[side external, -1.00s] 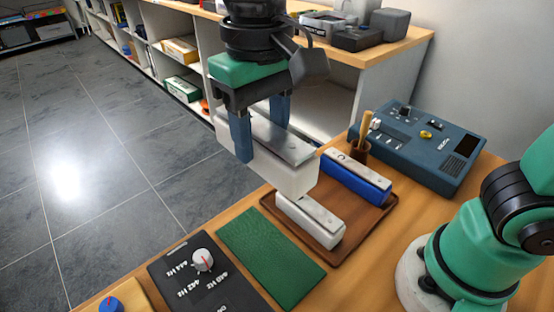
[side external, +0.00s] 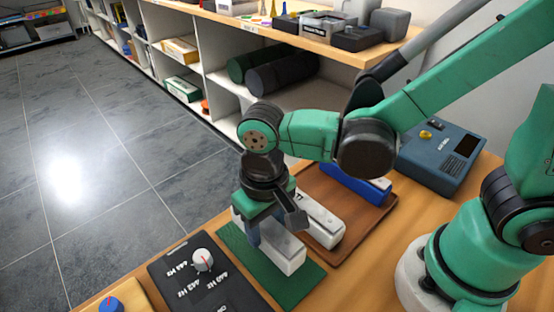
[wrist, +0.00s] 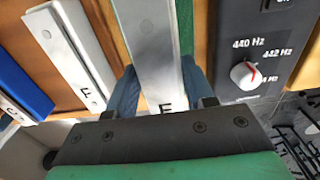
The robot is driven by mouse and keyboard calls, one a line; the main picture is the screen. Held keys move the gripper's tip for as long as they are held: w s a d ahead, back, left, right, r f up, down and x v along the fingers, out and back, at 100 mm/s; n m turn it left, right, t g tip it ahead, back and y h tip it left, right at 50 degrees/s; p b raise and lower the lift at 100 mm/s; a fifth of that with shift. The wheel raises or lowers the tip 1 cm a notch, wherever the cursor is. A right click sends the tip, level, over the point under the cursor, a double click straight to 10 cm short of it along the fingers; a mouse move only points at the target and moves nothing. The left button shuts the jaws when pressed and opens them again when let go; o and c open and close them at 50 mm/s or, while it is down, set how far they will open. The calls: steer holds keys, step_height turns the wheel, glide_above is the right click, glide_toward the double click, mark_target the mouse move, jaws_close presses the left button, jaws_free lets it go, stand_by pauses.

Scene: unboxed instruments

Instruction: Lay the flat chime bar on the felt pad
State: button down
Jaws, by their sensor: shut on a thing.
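My gripper (side external: 264,226) is shut on a white chime bar (side external: 284,254) with a grey metal top. The bar is over the green felt pad (side external: 303,284), low against it; I cannot tell whether it touches. In the wrist view the held bar (wrist: 155,45) runs between my two blue fingers, and a letter on it is partly cut off by my gripper. A strip of the felt pad (wrist: 185,25) shows beside it. My gripper hides part of the bar and pad in the side view.
A brown tray (side external: 360,225) right of the pad holds another white bar (side external: 321,222), marked F in the wrist view (wrist: 75,50), and a blue bar (side external: 350,180). A black dial panel (side external: 215,275) lies left of the pad. A blue device (side external: 440,155) stands behind.

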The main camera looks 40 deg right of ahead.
mark_target(267, 226)
steer(key=shift+f, duration=1.55)
steer(key=shift+f, duration=0.1)
steer(key=shift+c, duration=1.6)
jaws_free()
step_height(267, 226, up, 12)
steer(key=shift+f, duration=0.1)
steer(key=shift+w+d+r, duration=0.1)
steer(key=shift+d+r, duration=0.1)
steer(key=w+d+t, duration=0.2)
steer(key=d+t, duration=0.5)
steer(key=d, duration=0.7)
steer(key=shift+w+d+f, duration=0.2)
steer(key=shift+w+f, duration=0.05)
steer(key=shift+w, duration=0.05)
